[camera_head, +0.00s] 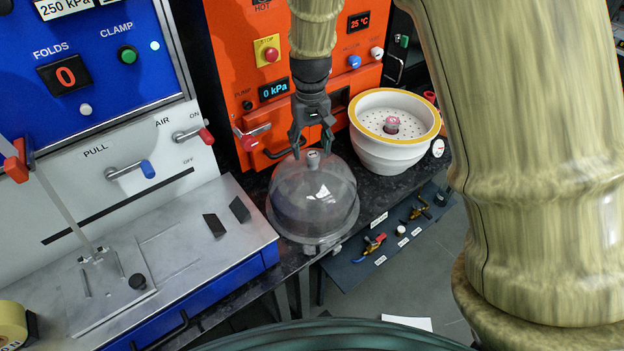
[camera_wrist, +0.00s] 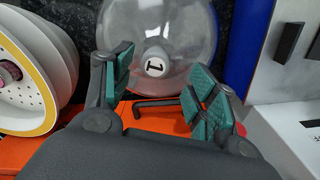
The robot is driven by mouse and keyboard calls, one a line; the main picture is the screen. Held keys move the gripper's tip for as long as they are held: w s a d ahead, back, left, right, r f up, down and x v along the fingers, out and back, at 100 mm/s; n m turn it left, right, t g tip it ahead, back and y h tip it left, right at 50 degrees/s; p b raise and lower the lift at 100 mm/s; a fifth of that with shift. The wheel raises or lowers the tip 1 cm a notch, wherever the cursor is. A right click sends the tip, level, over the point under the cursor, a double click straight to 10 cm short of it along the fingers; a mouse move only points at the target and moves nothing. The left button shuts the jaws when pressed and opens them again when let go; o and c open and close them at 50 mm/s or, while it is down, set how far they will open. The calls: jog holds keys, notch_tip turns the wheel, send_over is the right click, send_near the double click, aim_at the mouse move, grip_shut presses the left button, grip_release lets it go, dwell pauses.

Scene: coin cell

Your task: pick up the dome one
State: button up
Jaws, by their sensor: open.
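The clear dome (camera_head: 313,195) stands on the dark bench in the head view, with a small grey knob (camera_head: 313,157) on its top. In the wrist view the dome (camera_wrist: 190,32) fills the upper middle, and its knob (camera_wrist: 155,66) shows a white face with a dark mark. My gripper (camera_head: 312,147) is just above the dome, its fingers pointing down near the knob. In the wrist view my gripper (camera_wrist: 162,88) is open, with teal pads apart and nothing held between them. Whether a finger touches the knob cannot be told.
A white bowl with a yellow rim (camera_head: 394,125) stands close on the right. An orange machine (camera_head: 228,50) rises behind, and a blue and white press (camera_head: 90,130) stands on the left. A low shelf with tools (camera_head: 385,240) lies below the bench.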

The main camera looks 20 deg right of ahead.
aim_at(313, 154)
jog(key=shift+s+f+p, duration=0.15)
jog(key=shift+f+p, duration=0.25)
jog(key=shift+f, duration=0.05)
jog(key=f, duration=0.1)
jog(key=f+p, duration=0.1)
jog(key=shift+w+d+f, duration=0.2)
jog(key=shift+d+f, duration=0.1)
jog(key=shift+f, duration=0.85)
grip_shut()
